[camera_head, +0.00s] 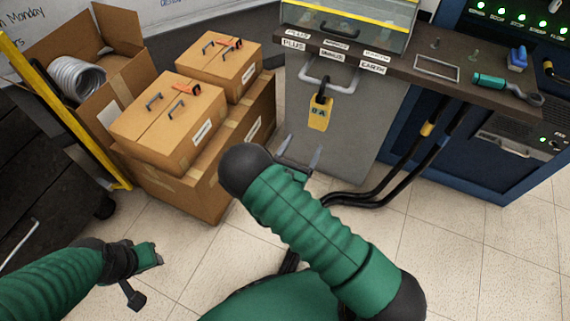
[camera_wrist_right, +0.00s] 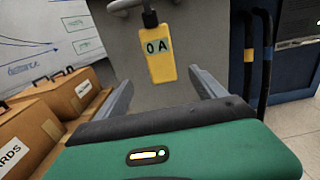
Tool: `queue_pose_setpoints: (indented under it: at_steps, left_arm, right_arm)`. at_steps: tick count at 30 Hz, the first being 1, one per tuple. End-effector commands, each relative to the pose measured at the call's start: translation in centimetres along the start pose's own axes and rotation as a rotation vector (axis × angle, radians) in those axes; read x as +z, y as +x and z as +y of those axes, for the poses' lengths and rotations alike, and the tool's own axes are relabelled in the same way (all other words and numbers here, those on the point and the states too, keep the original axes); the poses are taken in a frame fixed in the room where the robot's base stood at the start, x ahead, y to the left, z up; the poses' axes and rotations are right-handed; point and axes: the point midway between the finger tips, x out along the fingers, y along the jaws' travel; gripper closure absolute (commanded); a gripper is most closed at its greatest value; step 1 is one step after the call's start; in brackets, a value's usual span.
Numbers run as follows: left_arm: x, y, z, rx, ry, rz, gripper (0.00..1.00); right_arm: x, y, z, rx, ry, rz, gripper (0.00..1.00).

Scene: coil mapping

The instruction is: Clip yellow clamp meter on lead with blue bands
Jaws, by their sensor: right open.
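The yellow clamp meter (camera_head: 320,113), marked "0 A", hangs by its black clamp on the grey cabinet's front. It also shows in the right wrist view (camera_wrist_right: 161,58), just beyond and between my fingers. My right gripper (camera_head: 300,151) is open and empty, a little below the meter and apart from it. In the right wrist view its two fingers (camera_wrist_right: 160,80) spread to either side. Two black leads hang right of the cabinet. One lead (camera_wrist_right: 268,75) has blue bands; the other (camera_wrist_right: 248,75) has a yellow band. My left gripper (camera_head: 148,256) is low at the left, its jaws unclear.
Cardboard boxes (camera_head: 165,120) stand close on the left, beside a yellow post (camera_head: 65,110). The bench top (camera_head: 400,67) above holds a teal-handled tool (camera_head: 490,80) and a blue object (camera_head: 517,58). The leads curve near the tiled floor (camera_head: 460,250), which is clear at the right.

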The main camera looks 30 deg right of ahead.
Motion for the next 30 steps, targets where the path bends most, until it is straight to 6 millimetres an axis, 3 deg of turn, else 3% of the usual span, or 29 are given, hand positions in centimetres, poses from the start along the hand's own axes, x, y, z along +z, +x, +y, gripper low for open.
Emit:
queue_pose_setpoints:
  at_steps: [5, 24, 30]
  left_arm:
    - [0.1, 0.4, 0.0, 0.0, 0.001, 0.001, 0.64]
    - [0.8, 3.3, 0.0, 0.0, 0.001, 0.0, 0.64]
    - [0.8, 3.7, 0.0, 0.0, 0.001, 0.0, 0.64]
  right_arm:
    - [0.0, 1.3, 0.2, 0.005, -0.002, -0.006, 0.2]
    - [0.2, 12.1, 0.4, 0.004, -0.006, -0.009, 0.2]
    - [0.4, 14.0, 0.4, 0.004, -0.006, -0.009, 0.2]
